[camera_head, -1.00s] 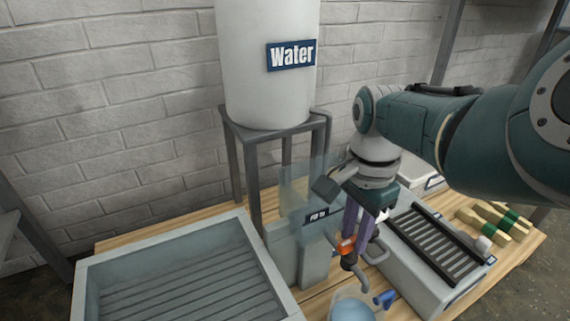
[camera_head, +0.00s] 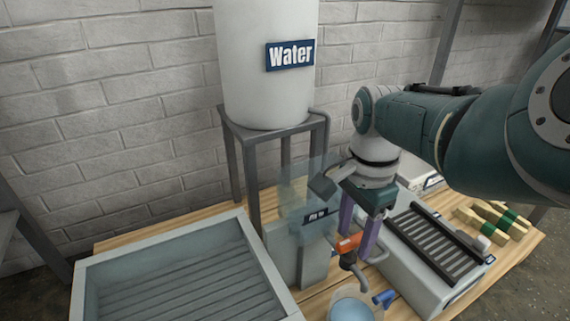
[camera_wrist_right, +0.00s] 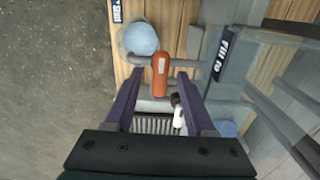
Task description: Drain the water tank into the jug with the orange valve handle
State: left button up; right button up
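The white water tank (camera_head: 265,85) with a "Water" label stands on a grey metal stand. The orange valve handle (camera_head: 348,243) sits on a dark tap below my right gripper (camera_head: 358,232). In the right wrist view the orange handle (camera_wrist_right: 160,75) lies between the two purple fingertips (camera_wrist_right: 160,82), with a gap on each side. The right gripper is open. A round jug (camera_head: 352,308) with a bluish inside stands under the tap, partly cut off at the bottom edge; it also shows in the wrist view (camera_wrist_right: 140,38). My left gripper is not in view.
A clear container with a "Fill to" label (camera_head: 316,216) stands close left of the gripper. A large grey basin (camera_head: 90,290) fills the left. A grey slatted box (camera_head: 440,285) and wooden pieces (camera_head: 490,218) are at right.

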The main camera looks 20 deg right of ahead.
aim_at(353, 238)
notch_tip(353, 238, up, 10)
jog(key=p, duration=0.8)
jog(key=shift+p, duration=0.4)
